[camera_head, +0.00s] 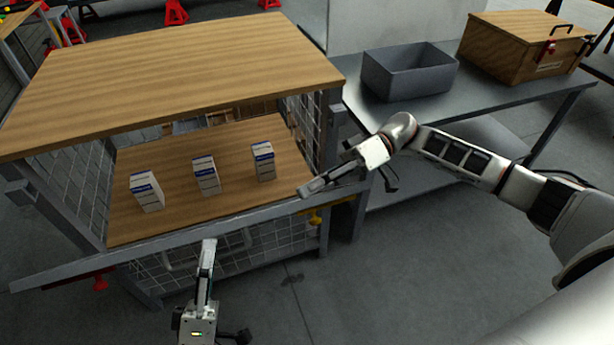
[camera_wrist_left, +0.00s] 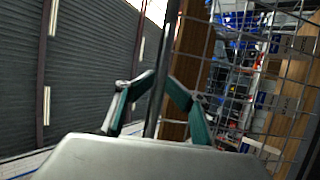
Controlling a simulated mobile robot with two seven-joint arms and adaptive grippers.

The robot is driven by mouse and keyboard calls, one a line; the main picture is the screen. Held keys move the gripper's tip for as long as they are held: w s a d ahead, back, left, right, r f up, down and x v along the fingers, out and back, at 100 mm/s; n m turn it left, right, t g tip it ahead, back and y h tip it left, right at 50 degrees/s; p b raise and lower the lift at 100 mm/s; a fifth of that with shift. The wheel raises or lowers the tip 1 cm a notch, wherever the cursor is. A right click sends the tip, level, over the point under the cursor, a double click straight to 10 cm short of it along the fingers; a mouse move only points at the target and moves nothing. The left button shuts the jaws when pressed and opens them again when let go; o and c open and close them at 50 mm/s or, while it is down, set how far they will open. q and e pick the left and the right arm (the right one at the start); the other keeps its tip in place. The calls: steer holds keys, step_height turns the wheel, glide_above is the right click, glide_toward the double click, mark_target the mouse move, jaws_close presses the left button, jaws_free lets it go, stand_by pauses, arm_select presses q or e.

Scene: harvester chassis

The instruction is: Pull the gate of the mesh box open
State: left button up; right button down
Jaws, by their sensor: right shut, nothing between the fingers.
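The mesh box has a wooden top (camera_head: 180,70), wire mesh sides and a wooden shelf. Its gate is the front mesh panel with a long grey top rail (camera_head: 110,259). The rail also shows as a dark bar in the left wrist view (camera_wrist_left: 170,45). My left gripper (camera_head: 208,243) reaches up to the rail near its middle; in the left wrist view its fingers (camera_wrist_left: 158,80) close in on both sides of the bar. My right gripper (camera_head: 304,191) is shut and empty near the right end of the rail; whether it touches is unclear.
Several small white-and-blue boxes, such as this one (camera_head: 206,176), stand on the shelf. A steel table (camera_head: 490,97) to the right holds a grey bin (camera_head: 410,80) and a wooden chest (camera_head: 515,50). The floor (camera_head: 300,290) before the mesh box is clear.

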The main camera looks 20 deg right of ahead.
arm_select(q)
steer(key=shift+w+a+r, duration=0.15)
steer(key=shift+a+r, duration=0.2)
steer(key=shift+r, duration=0.1)
arm_select(e)
steer(key=shift+s+f, duration=0.2)
steer(key=shift+f, duration=0.2)
